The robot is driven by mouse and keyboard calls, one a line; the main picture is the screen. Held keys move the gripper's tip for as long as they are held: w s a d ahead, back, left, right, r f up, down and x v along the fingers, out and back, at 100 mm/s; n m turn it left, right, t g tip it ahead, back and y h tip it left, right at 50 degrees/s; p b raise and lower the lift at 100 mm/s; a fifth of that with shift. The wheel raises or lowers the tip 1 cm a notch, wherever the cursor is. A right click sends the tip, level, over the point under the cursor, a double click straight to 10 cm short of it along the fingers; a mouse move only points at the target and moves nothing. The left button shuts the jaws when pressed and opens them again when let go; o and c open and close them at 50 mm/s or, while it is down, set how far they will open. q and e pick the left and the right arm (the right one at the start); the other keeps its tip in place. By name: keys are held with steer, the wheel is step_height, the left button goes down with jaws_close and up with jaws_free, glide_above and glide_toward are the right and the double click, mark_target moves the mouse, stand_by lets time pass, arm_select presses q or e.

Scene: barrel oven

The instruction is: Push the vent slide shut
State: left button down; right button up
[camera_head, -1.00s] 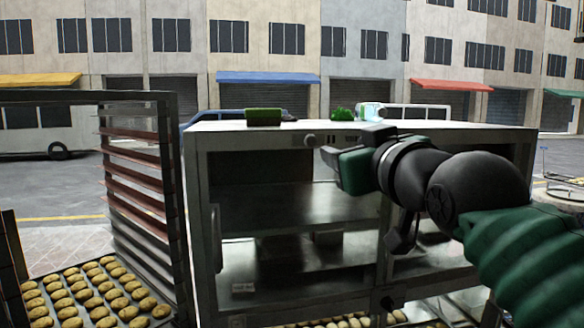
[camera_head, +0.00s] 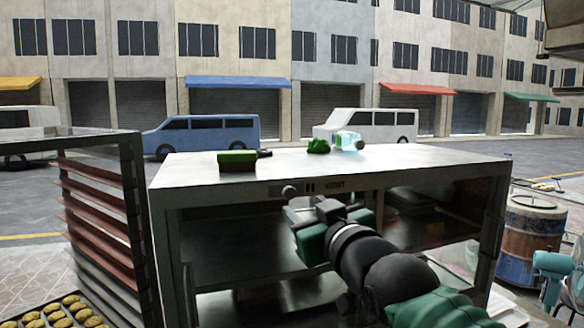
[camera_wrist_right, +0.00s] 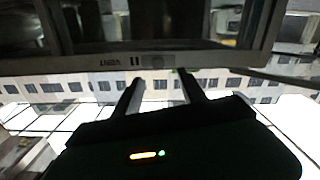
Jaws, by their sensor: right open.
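The vent slide is on the top front rail of the metal cabinet (camera_head: 400,180). Its round knob (camera_head: 289,191) sits at the left of dark slots (camera_head: 310,187) and a VENT label (camera_head: 335,184). My right gripper (camera_head: 308,207) is open and empty, its fingertips close below and right of the knob in the head view. In the wrist view, which is upside down, the two fingers (camera_wrist_right: 157,82) stand apart, pointing at the rail near the slots (camera_wrist_right: 135,61). Contact with the knob cannot be told. My left gripper is out of view.
A green box (camera_head: 237,161), a green leafy bunch (camera_head: 319,146) and a clear bottle (camera_head: 348,141) stand on the cabinet top. A tray rack (camera_head: 100,220) stands close on the left. A rusty barrel (camera_head: 530,240) is at the right.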

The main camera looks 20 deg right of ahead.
mark_target(291, 195)
steer(key=w+p, duration=0.6)
steer(key=w, duration=0.3)
steer(key=shift+w+d+f, duration=0.1)
steer(key=shift+w+f, duration=0.05)
steer(key=shift+w, duration=0.1)
steer(key=shift+s, duration=0.35)
steer(key=shift+c, duration=0.3)
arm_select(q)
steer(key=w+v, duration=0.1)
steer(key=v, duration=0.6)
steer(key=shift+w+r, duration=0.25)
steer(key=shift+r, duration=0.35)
arm_select(e)
steer(key=shift+w, duration=0.15)
jaws_close()
